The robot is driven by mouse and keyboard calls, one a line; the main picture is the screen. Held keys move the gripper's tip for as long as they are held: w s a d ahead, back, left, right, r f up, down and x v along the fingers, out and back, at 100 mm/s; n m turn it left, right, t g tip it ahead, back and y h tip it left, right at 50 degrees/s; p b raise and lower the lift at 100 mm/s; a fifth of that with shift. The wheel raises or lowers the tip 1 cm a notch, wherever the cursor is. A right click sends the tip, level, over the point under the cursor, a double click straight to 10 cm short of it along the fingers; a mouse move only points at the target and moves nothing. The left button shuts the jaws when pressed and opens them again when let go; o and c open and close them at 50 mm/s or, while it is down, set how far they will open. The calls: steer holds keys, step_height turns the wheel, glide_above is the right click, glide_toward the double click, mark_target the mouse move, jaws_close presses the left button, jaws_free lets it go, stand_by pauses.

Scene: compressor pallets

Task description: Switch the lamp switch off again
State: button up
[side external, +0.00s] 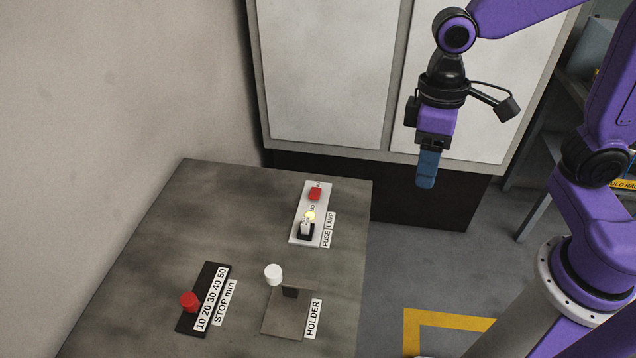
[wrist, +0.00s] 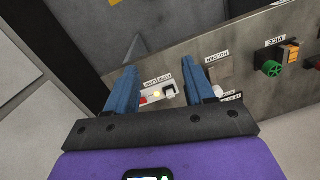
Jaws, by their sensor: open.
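A pale panel (side external: 296,238) labelled FUSE and LAMP lies on the grey table. It carries a red part (side external: 315,193) at its far end, a glowing yellow lamp (side external: 310,216) in the middle, and a white switch piece on a black base (side external: 306,232) at the near end. I cannot tell for sure which part each label names. My gripper (side external: 427,184) hangs to the right of the panel, high and apart from it. In the wrist view my gripper (wrist: 163,66) is open and empty, with the panel (wrist: 151,99) showing between its blue fingers.
A HOLDER stand (side external: 290,320) with a white knob (side external: 273,274) and a STOP mm scale (side external: 193,325) with a red knob (side external: 189,300) occupy the near table. A green-knobbed VICE unit (wrist: 271,69) shows in the wrist view. A cabinet (side external: 335,75) stands behind.

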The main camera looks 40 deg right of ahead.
steer(key=w+a+m, duration=0.3)
steer(key=w+m, duration=0.1)
steer(key=w, duration=0.5)
steer(key=m+g+y, duration=0.2)
steer(key=m, duration=0.5)
glide_above(315, 192)
steer(key=s+d, duration=0.1)
steer(key=d, duration=0.1)
step_height(315, 192, down, 5)
steer(key=w+d+f+m+y, duration=0.1)
steer(key=w+d+f+m, duration=0.2)
steer(key=w+m, duration=0.25)
steer(key=shift+n, duration=0.45)
steer(key=x, duration=1.7)
steer(key=shift+w+d+f, duration=0.2)
steer(key=shift+w+f, duration=0.05)
steer(key=shift+f, duration=0.05)
jaws_close()
